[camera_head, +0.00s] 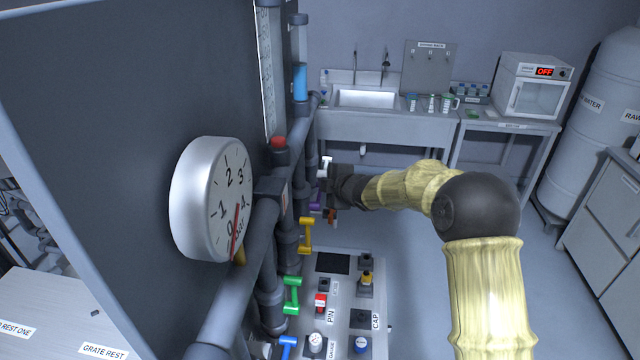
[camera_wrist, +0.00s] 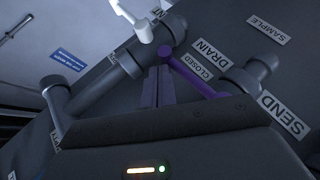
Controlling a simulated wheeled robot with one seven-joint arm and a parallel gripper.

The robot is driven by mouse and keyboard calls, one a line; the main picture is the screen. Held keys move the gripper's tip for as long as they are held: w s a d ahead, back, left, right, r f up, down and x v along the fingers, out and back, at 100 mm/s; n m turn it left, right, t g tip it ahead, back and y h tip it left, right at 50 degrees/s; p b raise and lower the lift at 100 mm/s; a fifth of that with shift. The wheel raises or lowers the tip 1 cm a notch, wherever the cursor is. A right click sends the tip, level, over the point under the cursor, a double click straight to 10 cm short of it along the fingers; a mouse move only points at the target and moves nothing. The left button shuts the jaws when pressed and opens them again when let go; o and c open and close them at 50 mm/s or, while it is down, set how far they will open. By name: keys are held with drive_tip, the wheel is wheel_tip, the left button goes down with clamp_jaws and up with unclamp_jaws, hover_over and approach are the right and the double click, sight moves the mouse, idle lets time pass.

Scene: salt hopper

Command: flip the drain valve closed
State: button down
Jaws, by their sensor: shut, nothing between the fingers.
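The drain valve's purple lever (camera_wrist: 197,79) runs diagonally in the wrist view, from its pivot at upper left down to the right. It lies alongside the CLOSED label (camera_wrist: 201,66), with the DRAIN label (camera_wrist: 214,54) just beyond. My gripper (camera_wrist: 158,78) is shut and empty, its fingertips close to the pivot and left of the lever. I cannot tell whether they touch it. In the head view, my gripper (camera_head: 327,184) is at the pipe row, and a small part of the purple lever (camera_head: 316,200) shows beside it. My gripper hides much of that area.
A white lever (camera_wrist: 134,20) is close above my fingers in the wrist view. Dark pipes (camera_wrist: 115,78) flank them. In the head view, yellow (camera_head: 306,236) and green (camera_head: 292,295) levers stand nearer along the row, with a labelled panel (camera_head: 345,290) below. Open floor lies right.

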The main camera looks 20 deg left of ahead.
drive_tip(key=shift+a, duration=0.1)
idle(0.4)
drive_tip(key=d+r+p, duration=0.5)
drive_tip(key=r+p, duration=0.3)
drive_tip(key=shift+w+d, duration=0.25)
drive_tip(key=shift+w, duration=0.1)
idle(0.3)
